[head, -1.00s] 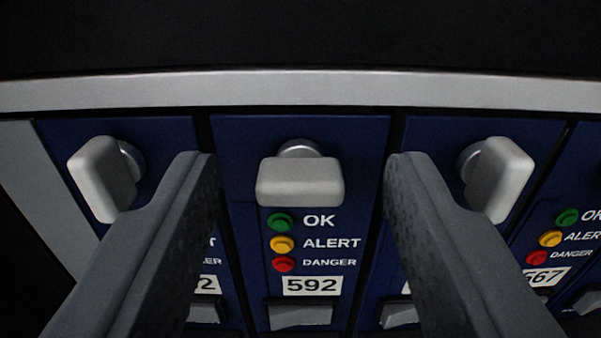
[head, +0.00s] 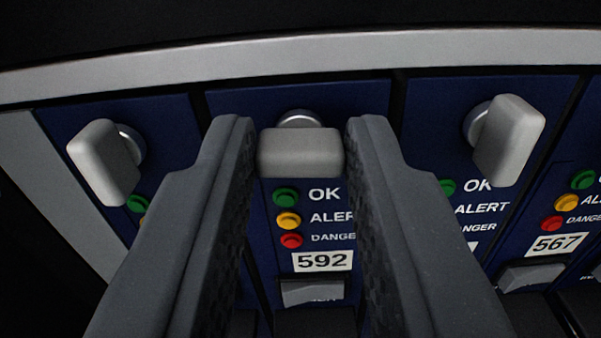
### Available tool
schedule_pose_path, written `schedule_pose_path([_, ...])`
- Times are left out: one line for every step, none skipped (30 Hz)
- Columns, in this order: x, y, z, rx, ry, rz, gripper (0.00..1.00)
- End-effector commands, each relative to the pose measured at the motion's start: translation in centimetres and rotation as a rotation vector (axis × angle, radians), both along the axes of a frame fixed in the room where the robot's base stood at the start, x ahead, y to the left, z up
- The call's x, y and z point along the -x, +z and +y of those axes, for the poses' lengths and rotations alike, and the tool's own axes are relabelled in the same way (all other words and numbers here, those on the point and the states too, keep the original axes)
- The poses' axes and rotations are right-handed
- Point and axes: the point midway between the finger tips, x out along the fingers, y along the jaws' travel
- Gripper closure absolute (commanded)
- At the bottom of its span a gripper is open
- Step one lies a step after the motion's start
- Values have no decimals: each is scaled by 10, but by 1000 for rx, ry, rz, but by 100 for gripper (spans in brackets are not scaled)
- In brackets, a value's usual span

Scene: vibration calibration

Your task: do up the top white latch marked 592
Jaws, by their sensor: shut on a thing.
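The top white latch (head: 300,153) of the module marked 592 (head: 322,261) is a pale block on a round silver shaft, at the top centre of the blue panel. It appears level, its long side running left to right. My gripper (head: 300,146) has one finger at each end of the latch and is shut on it. The fingers hide the panel's lower left and right edges and parts of the ALERT and DANGER words.
A similar white latch (head: 106,162) stands on the left panel and another (head: 507,141) on the right panel, close outside my fingers. A grey metal rail (head: 300,62) runs above. A module marked 567 (head: 557,245) is at far right.

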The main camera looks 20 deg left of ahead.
Motion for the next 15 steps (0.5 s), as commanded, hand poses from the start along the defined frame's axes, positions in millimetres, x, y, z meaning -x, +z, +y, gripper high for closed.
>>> schedule_pose_path([-1,1,-1,-21,-3,6,99])
schedule_pose_path([-1,0,-2,-34,-4,11,99])
schedule_pose_path([-1,0,-2,-53,-3,14,99])
schedule_pose_path([-1,0,-2,-69,-3,17,99])
schedule_pose_path([-2,0,-3,-85,-4,19,99])
schedule_pose_path([-2,0,-2,-107,-2,24,99])
schedule_pose_path([-2,0,-2,-125,-3,29,99])
schedule_pose_path([-2,0,-3,-141,-4,34,99])
schedule_pose_path([-1,-1,-2,-166,-2,41,99])
schedule_pose_path([-2,-1,-3,-183,-4,46,99])
schedule_pose_path([-1,-1,-3,-202,-3,49,99])
schedule_pose_path([-2,0,-2,-227,-2,53,99])
schedule_pose_path([-2,0,-2,-246,-2,56,99])
schedule_pose_path([-2,0,-3,-265,-3,60,99])
schedule_pose_path([-1,-1,-2,-291,-1,67,99])
